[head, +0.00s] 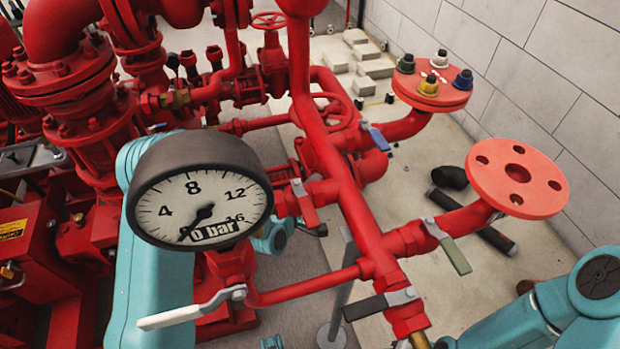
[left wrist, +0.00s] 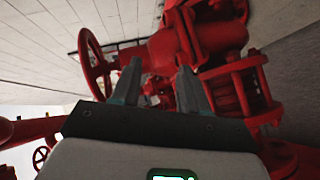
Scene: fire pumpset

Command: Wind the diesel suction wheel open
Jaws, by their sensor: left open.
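In the left wrist view a red handwheel (left wrist: 92,64) stands on edge, left of my left gripper (left wrist: 158,82). Its stem runs right into a large red flanged valve body (left wrist: 205,38). The two fingers are apart with nothing between them, and the wheel lies outside them. In the head view, one red handwheel (head: 269,21) is at the top and another (head: 333,110) is partly behind a red pipe. I cannot tell which is the diesel suction wheel. My left gripper is hidden in the head view, and my right gripper is out of frame.
A pressure gauge (head: 200,190) near zero blocks much of the head view's left. Red pipes carry lever handles, including a white one (head: 190,309). Flanges (head: 517,176) (head: 431,88) stand at the right. Black pipe pieces (head: 475,222) lie on the floor by the block wall (head: 545,75).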

